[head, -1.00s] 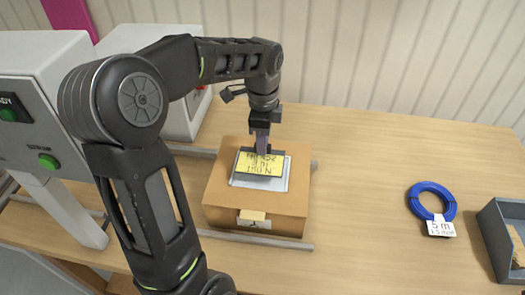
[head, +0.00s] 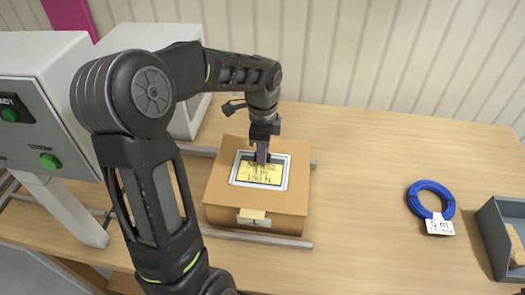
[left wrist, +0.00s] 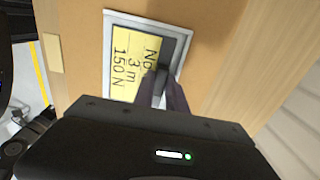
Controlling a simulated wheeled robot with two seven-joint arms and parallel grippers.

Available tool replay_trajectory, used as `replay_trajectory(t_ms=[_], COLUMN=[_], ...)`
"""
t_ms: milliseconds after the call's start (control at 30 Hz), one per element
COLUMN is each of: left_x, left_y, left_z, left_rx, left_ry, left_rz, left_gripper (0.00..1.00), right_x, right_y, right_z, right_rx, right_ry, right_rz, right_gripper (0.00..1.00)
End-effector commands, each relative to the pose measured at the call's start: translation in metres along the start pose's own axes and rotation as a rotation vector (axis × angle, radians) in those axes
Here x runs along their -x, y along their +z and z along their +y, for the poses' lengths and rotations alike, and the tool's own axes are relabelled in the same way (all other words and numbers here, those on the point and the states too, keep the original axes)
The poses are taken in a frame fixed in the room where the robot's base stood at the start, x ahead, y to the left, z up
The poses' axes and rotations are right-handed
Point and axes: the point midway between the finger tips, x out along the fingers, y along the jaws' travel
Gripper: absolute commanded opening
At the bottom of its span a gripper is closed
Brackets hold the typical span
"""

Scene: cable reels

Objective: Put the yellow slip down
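The yellow slip (head: 259,173) has dark handwriting on it; in the left wrist view (left wrist: 128,62) I read "3 m" and "150 N". It lies within the pale frame (head: 234,170) on top of a brown box (head: 221,188). My left gripper (head: 262,158) points down at the slip's far edge. In the left wrist view its fingers (left wrist: 158,88) are close together at the slip's edge, and the contact itself is partly hidden. My right gripper is not in view.
A blue cable coil (head: 430,200) with a white tag lies on the table to the right. A grey bin (head: 492,235) stands at the right edge. Grey machines (head: 40,110) with green buttons stand at the left. The table between box and coil is clear.

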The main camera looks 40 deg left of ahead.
Motion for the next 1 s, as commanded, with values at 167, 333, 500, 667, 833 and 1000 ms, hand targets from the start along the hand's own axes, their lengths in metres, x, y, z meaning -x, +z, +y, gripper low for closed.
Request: replay_trajectory(t_ms=[167,333,500,667,833,1000], left_x=[0.000,0.000,0.002,0.010,0.036,0.073], left_y=[0.000,0.000,0.000,0.000,-0.001,-0.001], left_z=[0.000,0.000,0.000,-0.001,-0.001,-0.001], left_rx=[0.000,0.000,0.000,0.000,0.000,-0.001], left_ry=[0.000,0.000,0.000,-0.002,-0.005,-0.006], left_rz=[0.000,0.000,0.000,0.000,0.002,0.002], left_gripper=[0.32,0.37,0.37,0.37,0.37,0.37], right_x=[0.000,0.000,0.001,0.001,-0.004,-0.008], right_y=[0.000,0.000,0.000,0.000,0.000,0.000], right_z=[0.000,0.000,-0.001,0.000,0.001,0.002], right_rx=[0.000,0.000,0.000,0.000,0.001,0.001], right_ry=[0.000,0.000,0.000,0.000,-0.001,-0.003], right_rz=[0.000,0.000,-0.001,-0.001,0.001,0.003], right_gripper=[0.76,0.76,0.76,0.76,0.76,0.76])
